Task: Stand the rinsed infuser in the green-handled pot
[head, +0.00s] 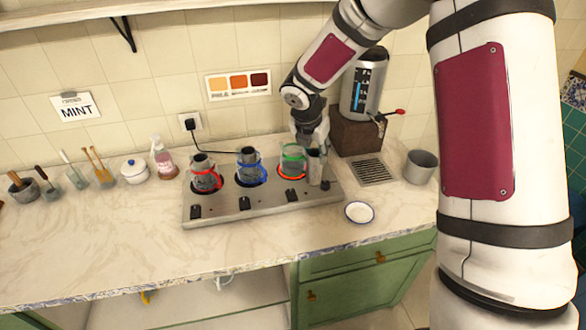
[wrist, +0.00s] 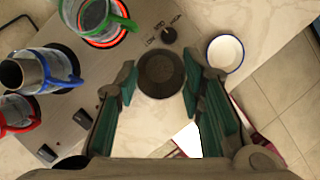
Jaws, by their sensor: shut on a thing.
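The green-handled pot (head: 291,163) is a clear glass pot on the right burner of the steel hot plate (head: 255,203). A red ring glows under it, and its mouth shows open in the wrist view (wrist: 93,16). My gripper (head: 313,141) is shut on the infuser (head: 315,168), a grey metal cylinder with a dark round top (wrist: 161,74). I hold it upright just right of the green-handled pot, outside it. Whether its bottom touches the hot plate cannot be told.
The blue-handled pot (head: 250,168) and red-handled pot (head: 205,176) stand to the left with metal cylinders in their mouths. A white dish (head: 359,212), drain grate (head: 374,171), grey cup (head: 421,166) and samovar (head: 363,88) are to the right.

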